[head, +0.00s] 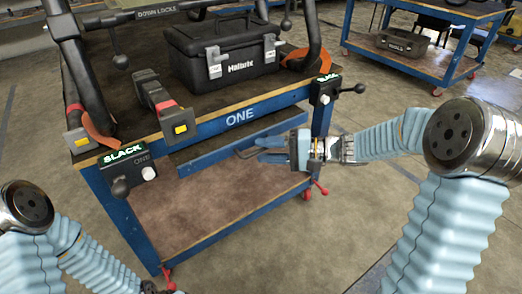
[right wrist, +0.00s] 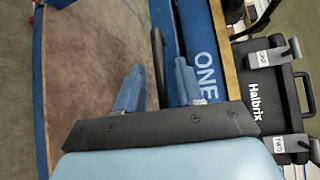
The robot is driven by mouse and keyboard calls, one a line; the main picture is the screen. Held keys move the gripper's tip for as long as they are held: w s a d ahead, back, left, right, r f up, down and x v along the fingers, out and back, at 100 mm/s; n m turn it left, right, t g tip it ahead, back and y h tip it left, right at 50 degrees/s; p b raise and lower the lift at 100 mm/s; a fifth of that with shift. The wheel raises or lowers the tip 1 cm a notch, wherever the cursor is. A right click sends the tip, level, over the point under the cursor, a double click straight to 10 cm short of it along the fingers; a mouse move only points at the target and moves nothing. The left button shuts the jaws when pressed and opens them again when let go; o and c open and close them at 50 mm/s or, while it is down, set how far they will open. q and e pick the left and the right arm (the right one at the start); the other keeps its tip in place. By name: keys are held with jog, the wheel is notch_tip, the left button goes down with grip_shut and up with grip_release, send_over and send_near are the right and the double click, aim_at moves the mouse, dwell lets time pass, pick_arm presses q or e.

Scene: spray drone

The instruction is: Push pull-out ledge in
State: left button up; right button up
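The pull-out ledge (head: 205,155) is a blue board under the front edge of the cart (head: 215,126) marked ONE. It sticks out a little toward me. A dark bar handle (head: 243,153) is on its front, near my right gripper (head: 268,150). The right gripper points left along the ledge, its fingers apart. In the right wrist view, the black handle (right wrist: 157,55) shows between the two open fingers (right wrist: 156,85), beside the blue ledge (right wrist: 164,18). I cannot tell whether a finger touches it.
A black Halbrix toolbox (head: 225,55) stands on the cart top, with black frame legs and clamps around it. Slack levers (head: 325,90) sit at both front corners. Another blue cart (head: 420,45) stands at back right. Floor is clear to the right.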

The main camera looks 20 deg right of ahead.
jog(key=shift+x, duration=0.95)
jog(key=shift+c, duration=0.5)
grip_shut()
